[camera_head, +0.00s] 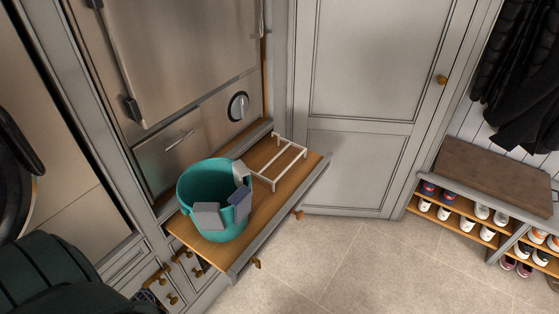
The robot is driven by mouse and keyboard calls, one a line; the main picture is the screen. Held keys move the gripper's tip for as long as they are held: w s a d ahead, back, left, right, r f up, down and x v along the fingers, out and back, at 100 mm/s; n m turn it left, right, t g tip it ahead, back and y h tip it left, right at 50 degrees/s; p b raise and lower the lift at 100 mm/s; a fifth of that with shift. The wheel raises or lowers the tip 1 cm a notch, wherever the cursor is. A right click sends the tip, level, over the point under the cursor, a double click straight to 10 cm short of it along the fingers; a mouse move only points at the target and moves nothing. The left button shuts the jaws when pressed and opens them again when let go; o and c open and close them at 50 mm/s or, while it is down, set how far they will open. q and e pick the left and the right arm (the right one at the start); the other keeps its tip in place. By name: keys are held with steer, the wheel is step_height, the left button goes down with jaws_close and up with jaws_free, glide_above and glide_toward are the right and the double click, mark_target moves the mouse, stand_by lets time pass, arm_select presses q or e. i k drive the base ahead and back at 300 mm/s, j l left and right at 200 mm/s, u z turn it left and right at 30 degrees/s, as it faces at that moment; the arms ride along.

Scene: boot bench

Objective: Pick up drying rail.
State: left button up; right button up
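The drying rail is a small white frame (289,166) with thin bars and short legs. It stands on the right part of a pulled-out wooden shelf (187,236), behind and to the right of a teal bucket (197,187). Nothing touches it except the shelf under it. The bucket has grey and blue cloths hanging over its rim. Neither of my grippers shows in the head view.
A stainless appliance (185,50) stands behind the shelf. A grey cupboard door (365,60) is to the right. A boot bench (490,170) with several shoes below stands at far right. Tiled floor (350,265) in the middle is clear.

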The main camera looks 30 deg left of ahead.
mark_target(304, 151)
steer(key=u, duration=0.35)
steer(key=i+l+u, duration=0.3)
steer(key=l+u, duration=0.25)
steer(key=i+l, duration=0.15)
steer(key=l, duration=0.25)
steer(key=i+l+u, duration=0.1)
steer(key=l, duration=0.3)
steer(key=i+l+u, duration=0.1)
steer(key=l, duration=0.3)
steer(key=i+l, duration=0.2)
steer(key=l, duration=0.25)
steer(key=i+l+u, duration=0.1)
steer(key=l, duration=0.3)
